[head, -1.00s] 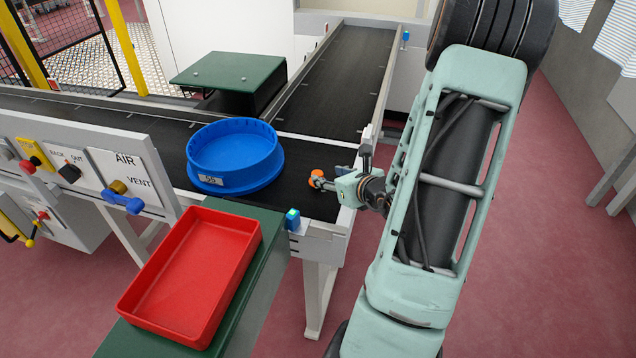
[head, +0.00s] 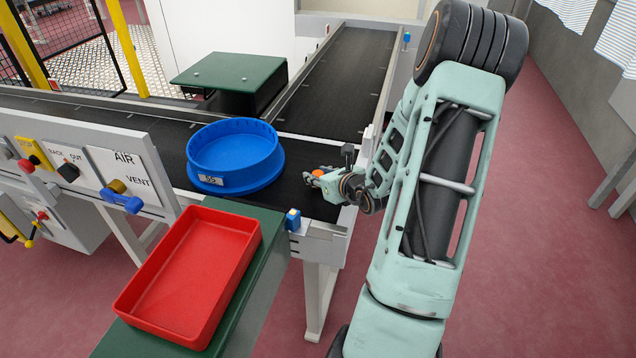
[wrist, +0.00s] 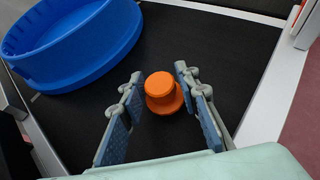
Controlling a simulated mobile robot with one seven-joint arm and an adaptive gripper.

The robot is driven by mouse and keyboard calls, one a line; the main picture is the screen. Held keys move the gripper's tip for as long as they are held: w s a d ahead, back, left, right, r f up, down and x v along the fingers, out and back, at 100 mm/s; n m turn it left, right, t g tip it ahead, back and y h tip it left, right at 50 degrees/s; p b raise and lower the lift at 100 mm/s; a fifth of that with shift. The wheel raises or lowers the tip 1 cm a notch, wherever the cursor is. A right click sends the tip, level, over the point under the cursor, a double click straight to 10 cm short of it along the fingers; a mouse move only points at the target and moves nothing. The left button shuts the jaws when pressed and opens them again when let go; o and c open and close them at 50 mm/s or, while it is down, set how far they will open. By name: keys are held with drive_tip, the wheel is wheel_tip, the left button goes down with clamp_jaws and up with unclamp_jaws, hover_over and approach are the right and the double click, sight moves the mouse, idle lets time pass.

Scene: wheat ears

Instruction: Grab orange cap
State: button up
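The orange cap (wrist: 163,92) stands on the black conveyor belt, between the fingertips of my gripper in the wrist view. In the head view only a small part of the orange cap (head: 318,173) shows, beside the gripper. My gripper (wrist: 158,90) is open, with one finger on each side of the cap and a visible gap on both sides. In the head view my gripper (head: 313,179) is low over the belt near its right end.
A round blue tub (head: 235,155) stands on the belt just left of the gripper. A red tray (head: 215,322) sits on a green surface in front. The belt's metal edge (wrist: 268,100) runs close on the right. A green box (head: 228,72) stands behind.

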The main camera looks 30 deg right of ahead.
drive_tip(key=c, duration=0.4)
